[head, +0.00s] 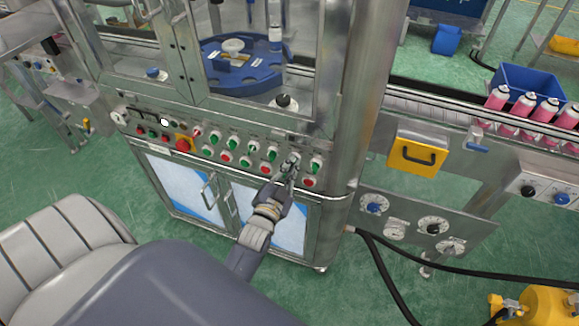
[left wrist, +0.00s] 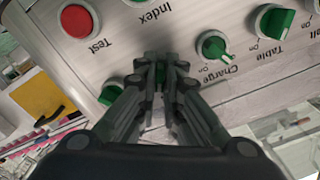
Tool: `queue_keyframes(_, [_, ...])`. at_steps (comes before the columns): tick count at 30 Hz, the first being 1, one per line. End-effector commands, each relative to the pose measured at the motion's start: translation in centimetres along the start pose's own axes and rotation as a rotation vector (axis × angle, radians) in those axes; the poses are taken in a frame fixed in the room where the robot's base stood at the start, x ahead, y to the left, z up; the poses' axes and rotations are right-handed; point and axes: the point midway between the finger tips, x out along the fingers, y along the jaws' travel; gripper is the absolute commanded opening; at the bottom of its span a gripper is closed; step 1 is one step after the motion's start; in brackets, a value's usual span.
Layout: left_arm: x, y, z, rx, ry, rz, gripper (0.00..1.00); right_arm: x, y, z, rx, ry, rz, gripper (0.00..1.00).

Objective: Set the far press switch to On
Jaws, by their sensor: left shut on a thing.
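A row of green rotary switches runs along the machine's control panel (head: 243,158). My left gripper (head: 291,168) is at the right part of this row. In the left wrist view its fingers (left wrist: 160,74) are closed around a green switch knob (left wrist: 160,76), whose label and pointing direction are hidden. Beside it are the Charge switch (left wrist: 214,46) and the Table switch (left wrist: 275,21). Another green switch (left wrist: 110,93) is on the other side; it also shows right of the gripper in the head view (head: 316,163). No readable label says press. My right gripper is not in view.
Red buttons line the panel below the switches, including Test (left wrist: 76,20). A red emergency knob (head: 183,145) is at the left. A steel column (head: 357,100) and a yellow box (head: 417,153) stand to the right. Pink cans (head: 518,115) stand on the conveyor.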

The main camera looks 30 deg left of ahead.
Motion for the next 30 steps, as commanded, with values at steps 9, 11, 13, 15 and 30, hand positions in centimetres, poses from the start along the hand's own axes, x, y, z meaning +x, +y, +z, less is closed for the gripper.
queue_keyframes(9, [0.0, 0.0, 0.0, 0.002, 0.000, 0.001, 0.28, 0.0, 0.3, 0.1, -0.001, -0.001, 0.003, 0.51])
queue_keyframes(11, [0.0, 0.0, 0.0, 0.001, 0.000, 0.001, 0.28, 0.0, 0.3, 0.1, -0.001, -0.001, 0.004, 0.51])
queue_keyframes(13, [-0.1, 0.0, 0.0, 0.001, 0.000, 0.001, 0.28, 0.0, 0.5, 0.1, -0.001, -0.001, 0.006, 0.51])
queue_keyframes(15, [-0.3, 0.0, 0.1, 0.001, -0.001, 0.001, 0.28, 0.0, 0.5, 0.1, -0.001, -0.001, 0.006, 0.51])
queue_keyframes(30, [-6.8, 0.1, 0.1, 0.002, -0.001, 0.001, 0.28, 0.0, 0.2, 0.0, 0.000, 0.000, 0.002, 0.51])
